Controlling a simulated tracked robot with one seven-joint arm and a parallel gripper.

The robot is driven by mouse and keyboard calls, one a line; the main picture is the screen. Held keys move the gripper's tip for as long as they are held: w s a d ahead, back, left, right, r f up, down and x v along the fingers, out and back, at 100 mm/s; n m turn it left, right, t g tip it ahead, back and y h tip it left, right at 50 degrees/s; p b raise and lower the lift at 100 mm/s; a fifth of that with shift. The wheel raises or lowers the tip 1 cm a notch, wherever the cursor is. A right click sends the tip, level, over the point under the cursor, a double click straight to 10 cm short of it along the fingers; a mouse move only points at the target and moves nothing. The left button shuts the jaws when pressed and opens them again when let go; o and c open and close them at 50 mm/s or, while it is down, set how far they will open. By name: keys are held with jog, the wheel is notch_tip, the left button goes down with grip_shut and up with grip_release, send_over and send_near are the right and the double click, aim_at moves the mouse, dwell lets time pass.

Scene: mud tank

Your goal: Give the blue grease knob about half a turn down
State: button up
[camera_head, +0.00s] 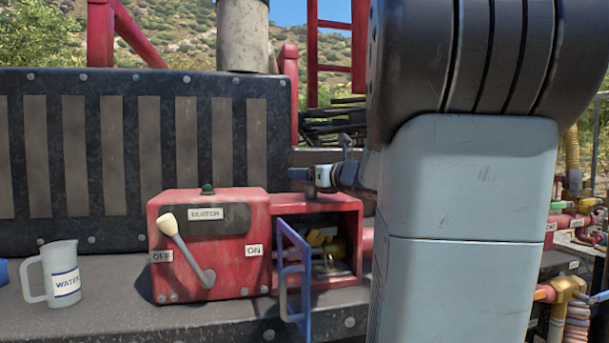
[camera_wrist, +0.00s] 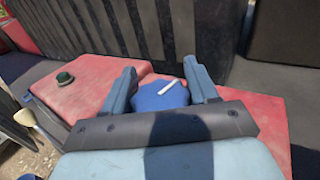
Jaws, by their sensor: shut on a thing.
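The blue grease knob (camera_wrist: 158,97) sits between my gripper's two fingers in the wrist view, with a white mark line on its top. The line slants up to the right. My gripper (camera_wrist: 160,78) is shut on the knob, one finger on each side. In the head view my gripper (camera_head: 312,174) is above the top of the red housing (camera_head: 335,201), right of the clutch box. A short dark post shows below the fingers there. The knob itself is mostly hidden by the fingers in that view.
The red clutch box (camera_head: 205,275) has a cream-tipped lever (camera_head: 187,248) and a green button (camera_head: 207,189). A blue door (camera_head: 291,272) stands open before the housing. A water jug (camera_head: 60,275) stands at left. A dark ribbed panel (camera_head: 130,150) rises behind.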

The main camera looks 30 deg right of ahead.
jog(key=shift+h, duration=0.3)
